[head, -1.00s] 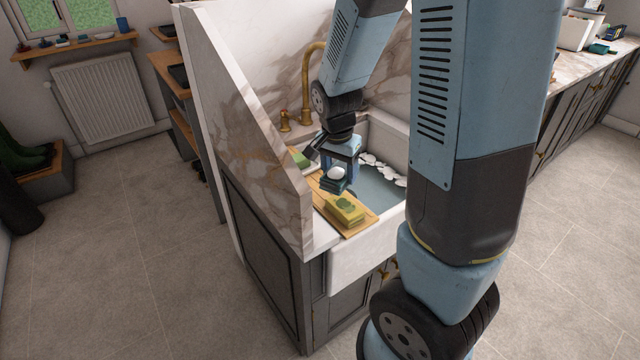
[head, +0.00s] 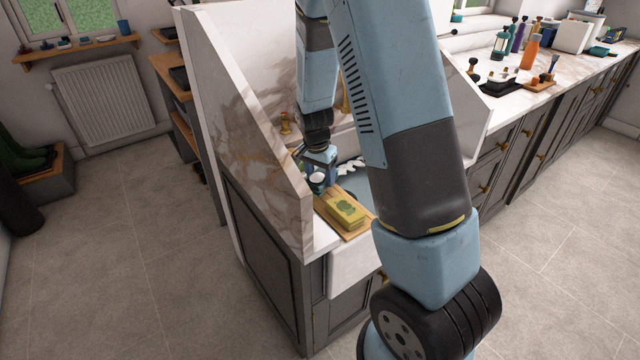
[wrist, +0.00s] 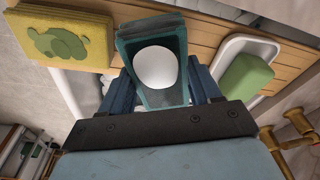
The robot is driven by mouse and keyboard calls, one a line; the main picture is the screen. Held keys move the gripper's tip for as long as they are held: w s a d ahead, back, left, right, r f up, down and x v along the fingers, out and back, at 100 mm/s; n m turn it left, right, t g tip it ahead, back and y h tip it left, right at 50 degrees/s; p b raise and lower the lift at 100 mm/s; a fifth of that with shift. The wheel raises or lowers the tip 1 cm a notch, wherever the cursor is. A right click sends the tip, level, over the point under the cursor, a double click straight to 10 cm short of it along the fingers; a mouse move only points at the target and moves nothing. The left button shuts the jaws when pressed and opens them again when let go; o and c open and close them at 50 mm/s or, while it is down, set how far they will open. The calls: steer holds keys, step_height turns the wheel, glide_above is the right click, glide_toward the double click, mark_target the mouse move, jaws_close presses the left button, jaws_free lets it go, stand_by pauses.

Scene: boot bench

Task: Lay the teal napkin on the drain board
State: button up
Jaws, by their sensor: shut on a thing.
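The teal napkin (head: 317,188) is a folded block with a white round mark. My gripper (wrist: 162,92) is shut on it, with a finger on either side in the wrist view, where the napkin (wrist: 152,98) fills the middle. The drain board (head: 358,234) is slatted wood at the sink's left edge; its slats (wrist: 205,36) show behind the napkin in the wrist view. The napkin seems to be over or close to the board; I cannot tell whether they touch. My arm hides part of the sink in the head view.
A yellow folded napkin (head: 345,208) with a green motif lies on the board's near end, beside the held napkin. A white dish (wrist: 232,50) with green soap (wrist: 247,80) is on the other side. Brass taps (wrist: 285,137) and the marble side panel (head: 262,150) stand close by.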

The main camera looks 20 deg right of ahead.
mark_target(319, 176)
steer(key=shift+w+f, duration=0.15)
steer(key=shift+f, duration=0.8)
steer(key=shift+w+f, duration=0.1)
steer(key=shift+f, duration=0.8)
steer(key=o, duration=1.1)
steer(key=shift+r, duration=0.1)
